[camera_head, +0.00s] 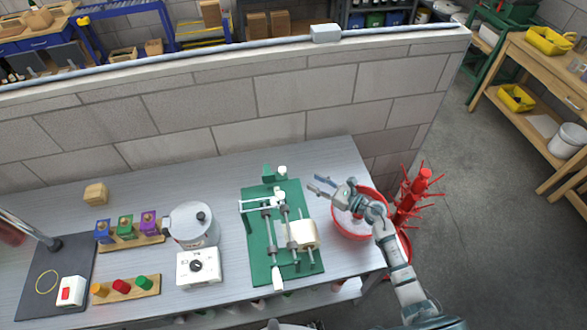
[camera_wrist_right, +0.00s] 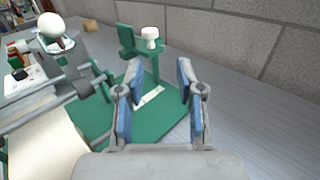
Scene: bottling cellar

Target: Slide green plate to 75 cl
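A green bottling jig with a flat base (camera_head: 262,262) and metal rods stands on the grey table. A small upright green plate (camera_head: 268,172) is at its far end, beside a white knob (camera_head: 283,170). In the right wrist view the upright green plate (camera_wrist_right: 127,40) and white knob (camera_wrist_right: 150,36) are ahead, beyond the fingertips. A pale strip (camera_wrist_right: 149,101) lies on the base; no 75 cl marking is legible. My right gripper (camera_head: 320,185) is open and empty, right of the jig's far end; its blue-padded fingers (camera_wrist_right: 159,80) are apart. My left gripper is not in view.
A red-rimmed basin (camera_head: 352,232) lies under my right forearm, with a red spiked rack (camera_head: 408,200) beside it. A grey pot (camera_head: 193,228) and a white dial box (camera_head: 198,267) stand left of the jig. A block wall (camera_head: 240,105) closes the back.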

